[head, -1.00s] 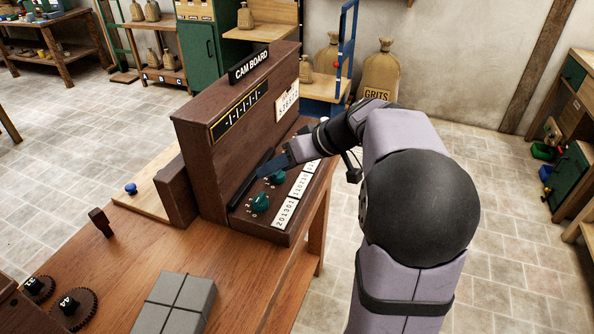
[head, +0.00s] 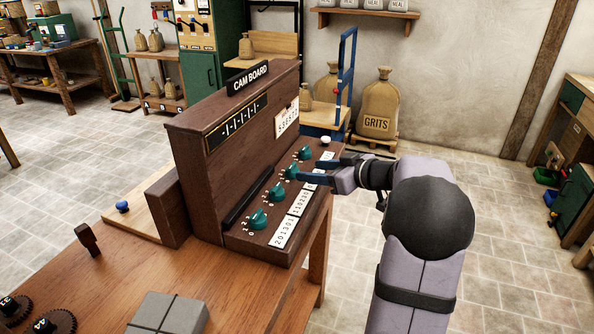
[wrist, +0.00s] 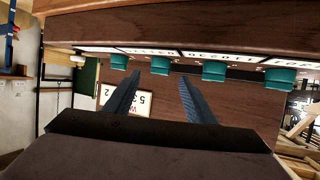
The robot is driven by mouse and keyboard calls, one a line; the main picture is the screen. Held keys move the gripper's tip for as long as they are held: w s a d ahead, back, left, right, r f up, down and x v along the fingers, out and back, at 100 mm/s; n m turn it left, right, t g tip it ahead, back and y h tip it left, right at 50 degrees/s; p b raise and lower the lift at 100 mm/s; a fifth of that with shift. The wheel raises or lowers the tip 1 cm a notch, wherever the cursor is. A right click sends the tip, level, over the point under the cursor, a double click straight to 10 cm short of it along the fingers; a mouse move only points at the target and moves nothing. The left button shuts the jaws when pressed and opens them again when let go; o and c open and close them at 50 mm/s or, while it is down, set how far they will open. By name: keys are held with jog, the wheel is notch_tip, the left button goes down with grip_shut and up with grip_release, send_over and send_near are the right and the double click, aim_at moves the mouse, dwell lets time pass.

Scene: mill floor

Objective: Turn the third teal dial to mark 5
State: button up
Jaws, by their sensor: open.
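Several teal dials stand in a row on the sloping front of the wooden cam board (head: 190,150). The nearest dial (head: 258,219) and second dial (head: 276,193) are clear in the head view. The third dial (head: 291,172) is just left of my gripper (head: 312,169), with the farthest dial (head: 305,153) beyond it. My gripper is open and empty, its two blue fingers pointing at the row. In the wrist view the third dial (wrist: 160,65) shows between the fingertips (wrist: 159,76), apparently beyond them. Its pointer setting is too small to read.
White number cards (head: 284,232) lie along the panel's front edge, some partly behind my gripper. A white button (head: 325,140) sits at the far end. A number sheet (head: 287,118) is on the upright board.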

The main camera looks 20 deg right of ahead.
aim_at(294, 170)
jog(key=shift+p+x, duration=1.05)
jog(key=shift+x, duration=2.65)
jog(key=shift+s, duration=0.1)
jog(key=shift+c, duration=0.6)
jog(key=c, duration=0.9)
